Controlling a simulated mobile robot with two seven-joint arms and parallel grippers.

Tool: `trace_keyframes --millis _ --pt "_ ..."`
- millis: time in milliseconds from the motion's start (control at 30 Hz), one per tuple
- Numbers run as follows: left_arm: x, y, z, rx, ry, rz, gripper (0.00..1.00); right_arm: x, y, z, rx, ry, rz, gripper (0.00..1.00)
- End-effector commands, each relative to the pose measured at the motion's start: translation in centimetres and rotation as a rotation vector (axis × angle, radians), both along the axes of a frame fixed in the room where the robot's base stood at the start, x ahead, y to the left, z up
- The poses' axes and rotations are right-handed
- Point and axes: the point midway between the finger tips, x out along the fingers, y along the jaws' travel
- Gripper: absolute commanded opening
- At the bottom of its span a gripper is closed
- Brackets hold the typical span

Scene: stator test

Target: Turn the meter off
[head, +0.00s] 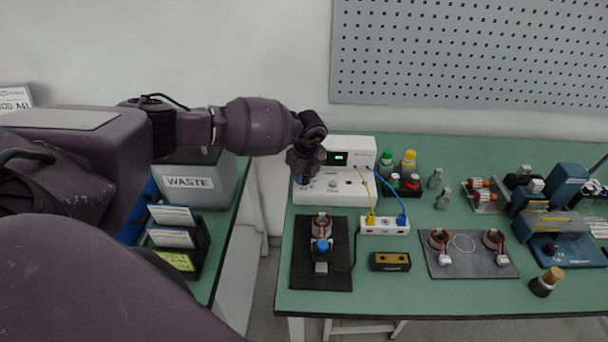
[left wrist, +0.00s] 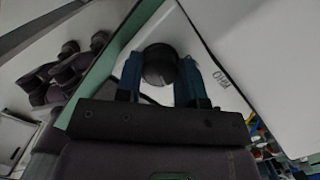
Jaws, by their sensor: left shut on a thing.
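The white meter (head: 350,185) stands at the back left of the green bench, and its small display (head: 337,158) glows green. My left gripper (head: 303,177) points down at the meter's left end and covers part of its front there. In the left wrist view its two blue fingers (left wrist: 160,82) stand on either side of a round black knob (left wrist: 160,62) on a white panel and are shut on it. The knob is hidden behind the gripper in the head view. Some lettering on the panel beside the knob is hard to read. My right gripper is not in view.
A white socket block (head: 385,226) with yellow and blue leads sits before the meter. A dark mat (head: 300,265) with a wound coil lies in front. Green- and yellow-capped bottles (head: 409,162) stand right of the meter. A grey WASTE bin (head: 215,196) stands left.

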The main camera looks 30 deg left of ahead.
Motion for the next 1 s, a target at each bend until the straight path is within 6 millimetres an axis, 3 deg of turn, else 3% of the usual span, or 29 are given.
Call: trace_keyframes --millis 33,167,567,1000 --pt "-0.1 0.3 -0.1 0.006 0.004 0.003 0.37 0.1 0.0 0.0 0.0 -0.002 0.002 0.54" --pt "-0.1 0.3 -0.1 0.005 0.003 0.002 0.57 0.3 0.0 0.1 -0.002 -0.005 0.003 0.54" --pt "0.0 0.1 0.8 0.002 -0.001 -0.001 0.57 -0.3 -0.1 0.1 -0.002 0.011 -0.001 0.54" --pt "0.0 0.1 5.9 0.001 0.001 -0.002 0.57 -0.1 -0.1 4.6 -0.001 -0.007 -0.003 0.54"
